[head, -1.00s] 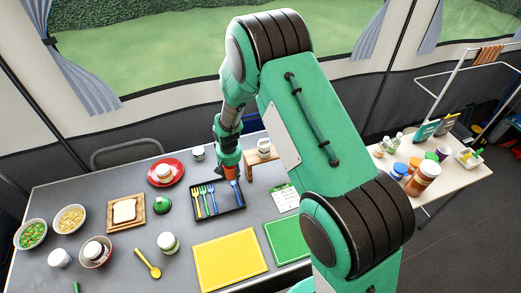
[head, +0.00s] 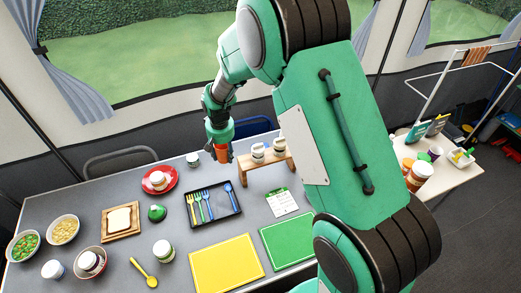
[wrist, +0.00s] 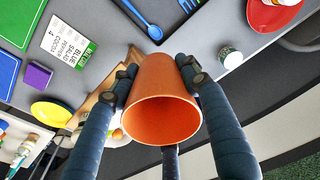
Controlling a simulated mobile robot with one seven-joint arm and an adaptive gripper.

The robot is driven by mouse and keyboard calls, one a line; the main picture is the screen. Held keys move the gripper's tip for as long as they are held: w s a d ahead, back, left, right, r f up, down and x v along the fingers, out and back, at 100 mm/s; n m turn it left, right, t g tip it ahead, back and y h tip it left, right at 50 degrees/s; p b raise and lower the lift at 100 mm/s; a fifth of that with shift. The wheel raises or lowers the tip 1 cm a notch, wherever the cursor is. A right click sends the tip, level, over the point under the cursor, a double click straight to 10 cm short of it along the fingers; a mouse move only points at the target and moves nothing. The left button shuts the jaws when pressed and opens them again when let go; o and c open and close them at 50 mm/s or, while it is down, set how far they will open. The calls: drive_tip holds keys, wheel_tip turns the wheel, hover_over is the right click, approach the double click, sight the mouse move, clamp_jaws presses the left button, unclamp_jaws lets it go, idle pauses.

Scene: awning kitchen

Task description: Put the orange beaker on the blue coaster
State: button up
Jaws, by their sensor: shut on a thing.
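The orange beaker (wrist: 163,105) is held between the fingers of my gripper (wrist: 158,72), with its open rim towards the wrist camera. In the head view, my gripper (head: 219,157) and the beaker (head: 222,151) are above the back of the grey table, left of the small wooden shelf. My gripper is shut on the beaker. I cannot pick out a blue coaster for certain in either view. A purple-blue square block (wrist: 37,76) lies beside the note card in the wrist view. My arm hides part of the table's right side in the head view.
The wooden shelf (head: 268,170) carries jars close to my gripper. A black cutlery tray (head: 226,212), a red plate (head: 171,188), a yellow mat (head: 226,264) and a green mat (head: 287,240) lie on the table. A yellow disc (wrist: 52,114) shows in the wrist view.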

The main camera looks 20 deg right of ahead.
drive_tip(key=shift+w+d+r, duration=0.2)
drive_tip(key=shift+w+d, duration=0.4)
drive_tip(key=shift+d, duration=0.05)
drive_tip(key=w+d+m+p, duration=0.1)
drive_tip(key=w+d+p, duration=0.3)
drive_tip(key=w+d, duration=0.55)
drive_tip(key=w+d+m+p, duration=0.2)
drive_tip(key=w+d+p, duration=0.25)
drive_tip(key=d, duration=1.05)
wheel_tip(320, 180, down, 12)
drive_tip(key=shift+d+r+g+h, duration=0.15)
drive_tip(key=shift+r+g+h, duration=0.1)
drive_tip(key=shift+g+h, duration=0.05)
drive_tip(key=shift+f, duration=0.1)
approach(268, 146)
drive_tip(key=shift+s+a+f, duration=0.2)
drive_tip(key=shift+s+f, duration=0.4)
drive_tip(key=shift+s, duration=0.1)
drive_tip(key=shift+s+a+f, duration=0.25)
drive_tip(key=shift+s+f, duration=0.4)
drive_tip(key=shift+f, duration=1.9)
